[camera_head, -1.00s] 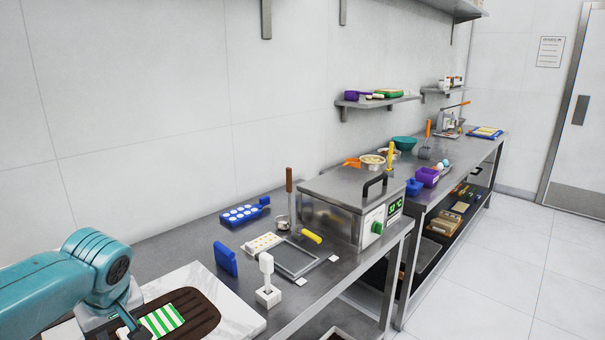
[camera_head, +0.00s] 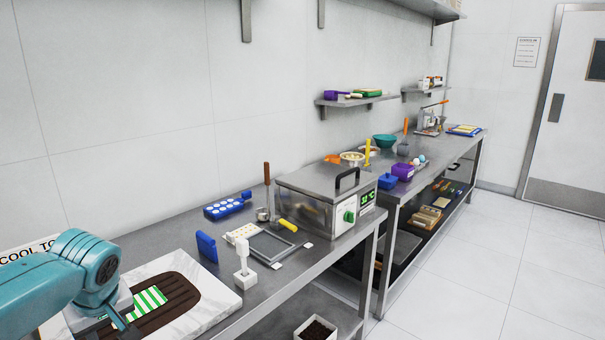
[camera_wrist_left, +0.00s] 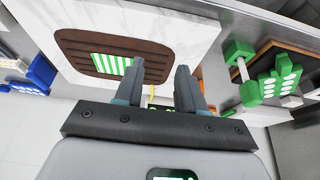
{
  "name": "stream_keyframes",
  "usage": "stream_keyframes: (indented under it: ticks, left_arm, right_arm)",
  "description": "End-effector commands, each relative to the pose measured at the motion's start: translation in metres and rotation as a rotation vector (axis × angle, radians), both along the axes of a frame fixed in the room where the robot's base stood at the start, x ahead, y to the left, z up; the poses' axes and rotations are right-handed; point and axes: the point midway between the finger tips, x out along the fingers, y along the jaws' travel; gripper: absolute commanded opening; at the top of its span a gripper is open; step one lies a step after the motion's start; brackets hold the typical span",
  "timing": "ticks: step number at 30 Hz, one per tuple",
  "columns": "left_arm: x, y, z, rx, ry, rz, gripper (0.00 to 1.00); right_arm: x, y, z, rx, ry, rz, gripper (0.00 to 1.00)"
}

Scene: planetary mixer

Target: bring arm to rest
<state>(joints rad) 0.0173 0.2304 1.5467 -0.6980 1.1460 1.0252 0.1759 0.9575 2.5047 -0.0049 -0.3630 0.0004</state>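My left arm, teal, comes in from the left in the head view. Its gripper (camera_head: 120,320) is low over the dark brown board (camera_head: 190,302), beside a green-and-white striped piece (camera_head: 148,301). In the left wrist view the two fingers of my left gripper (camera_wrist_left: 158,82) stand apart with nothing held between them. The brown board (camera_wrist_left: 155,38) and the striped piece (camera_wrist_left: 112,64) lie beyond the fingertips. Whether the fingers touch anything is hard to tell. My right arm and gripper are in neither view.
A white marble slab (camera_head: 222,300) lies under the board. A white upright tool (camera_head: 243,272), a blue block (camera_head: 207,246), a grey tray (camera_head: 272,246) and a steel machine (camera_head: 315,202) stand along the bench. A white bin (camera_head: 316,329) sits below. Open floor lies at right.

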Motion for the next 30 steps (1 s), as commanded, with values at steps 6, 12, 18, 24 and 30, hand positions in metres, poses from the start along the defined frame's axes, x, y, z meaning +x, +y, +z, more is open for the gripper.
stream_keyframes:
  ticks: [6,12,18,24,30]
  left_arm:
    - [0.012,-0.028,-0.054,-0.059,0.049,-0.139,0.39]
    - [0.014,-0.063,-0.112,-0.136,0.093,-0.284,0.39]
    - [-0.005,-0.114,-0.196,-0.262,0.139,-0.459,0.39]
    - [-0.080,-0.192,-0.311,-0.460,0.173,-0.642,0.39]
    - [-0.175,-0.231,-0.373,-0.530,0.184,-0.712,0.39]
  right_arm:
    - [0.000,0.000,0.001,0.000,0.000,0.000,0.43]
    - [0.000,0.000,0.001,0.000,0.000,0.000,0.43]
    - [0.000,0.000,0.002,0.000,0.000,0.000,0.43]
    - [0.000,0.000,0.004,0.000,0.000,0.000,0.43]
    - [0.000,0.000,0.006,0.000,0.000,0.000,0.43]
